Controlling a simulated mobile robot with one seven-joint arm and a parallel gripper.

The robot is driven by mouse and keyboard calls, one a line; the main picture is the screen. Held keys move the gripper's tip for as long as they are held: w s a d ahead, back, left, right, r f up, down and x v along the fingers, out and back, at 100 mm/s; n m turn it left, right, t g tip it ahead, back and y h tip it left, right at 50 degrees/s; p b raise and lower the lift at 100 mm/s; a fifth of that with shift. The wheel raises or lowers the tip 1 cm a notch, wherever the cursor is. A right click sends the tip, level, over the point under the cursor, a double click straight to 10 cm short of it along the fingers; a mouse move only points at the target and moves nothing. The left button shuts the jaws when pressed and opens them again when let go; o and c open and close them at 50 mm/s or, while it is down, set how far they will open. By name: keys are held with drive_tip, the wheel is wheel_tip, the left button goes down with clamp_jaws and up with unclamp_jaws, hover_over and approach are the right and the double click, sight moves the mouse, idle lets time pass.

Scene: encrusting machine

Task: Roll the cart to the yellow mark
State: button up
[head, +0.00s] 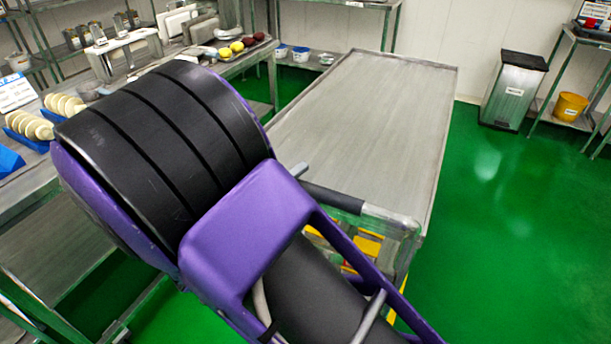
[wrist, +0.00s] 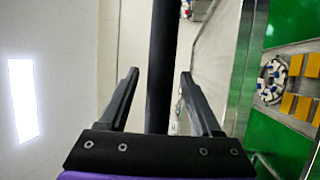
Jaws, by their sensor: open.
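The cart (head: 375,110) has a long, bare grey metal top and stands in the middle of the head view. Its dark handle bar (head: 335,198) runs across the near end and is partly hidden by my arm. In the wrist view the handle bar (wrist: 163,50) passes between the two fingers of my gripper (wrist: 160,75), which is open, with gaps visible on both sides. My fingers are hidden in the head view. A yellow strip shows low by the cart's near right corner; I cannot tell whether it is the yellow mark.
A workbench (head: 30,195) with dough discs and blue trays is at left. A metal bin (head: 512,90) and a shelf with a yellow bucket (head: 570,105) stand at back right. Yellow blocks (wrist: 289,103) show beneath the cart top. Green floor (head: 510,230) right of the cart is clear.

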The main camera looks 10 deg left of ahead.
drive_tip(key=v, duration=1.5)
drive_tip(key=shift+w+r, duration=0.1)
